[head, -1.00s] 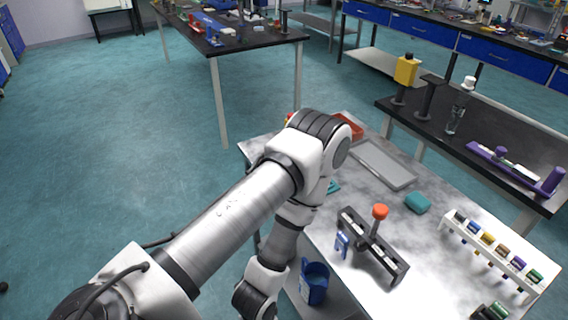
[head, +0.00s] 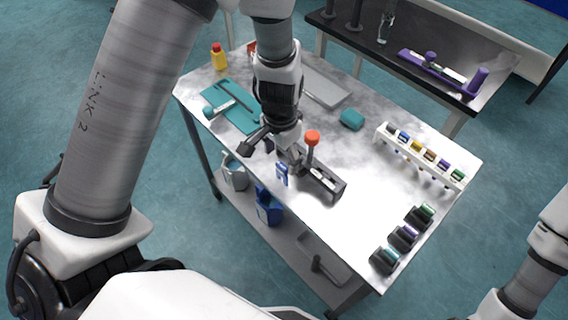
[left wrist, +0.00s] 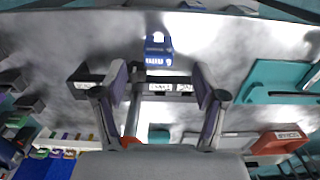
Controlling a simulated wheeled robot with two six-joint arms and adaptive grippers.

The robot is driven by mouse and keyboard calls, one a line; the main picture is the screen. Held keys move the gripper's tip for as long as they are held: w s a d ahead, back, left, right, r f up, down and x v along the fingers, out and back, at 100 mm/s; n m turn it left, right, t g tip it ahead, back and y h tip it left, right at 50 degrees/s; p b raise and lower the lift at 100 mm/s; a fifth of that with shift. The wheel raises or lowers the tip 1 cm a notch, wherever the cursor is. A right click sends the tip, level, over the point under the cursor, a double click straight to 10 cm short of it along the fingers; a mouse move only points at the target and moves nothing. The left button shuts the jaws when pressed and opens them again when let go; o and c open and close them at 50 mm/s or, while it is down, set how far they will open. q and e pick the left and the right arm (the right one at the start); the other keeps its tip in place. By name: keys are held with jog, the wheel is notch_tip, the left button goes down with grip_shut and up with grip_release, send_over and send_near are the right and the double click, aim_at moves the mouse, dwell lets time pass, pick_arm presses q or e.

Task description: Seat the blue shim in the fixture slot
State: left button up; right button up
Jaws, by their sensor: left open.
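The blue shim (head: 281,174) is a small blue plate at the left side of the fixture (head: 327,182), a dark block with an orange-red knob (head: 312,138) on a post. In the left wrist view the shim (left wrist: 158,53) shows a pale opening, in front of the dark fixture bar (left wrist: 172,84) with its pale labels. My left gripper (head: 272,155) hangs just above and beside the shim and fixture. In the left wrist view its fingers (left wrist: 159,75) are open and empty, with the shim between and beyond their tips. Whether the shim touches the fixture is unclear.
A teal mat (head: 235,112) lies to the left, and a teal block (head: 351,118) and grey tray (head: 328,88) behind. A white rack (head: 384,140) of coloured vials and several dark holders (head: 403,237) stand right. The front middle of the bench is clear.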

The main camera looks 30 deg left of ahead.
aim_at(282, 176)
pick_arm(q)
notch_tip(282, 176, down, 8)
jog(key=shift+r+b, duration=0.1)
jog(key=shift+b, duration=0.4)
grip_shut()
jog(key=shift+r, duration=0.1)
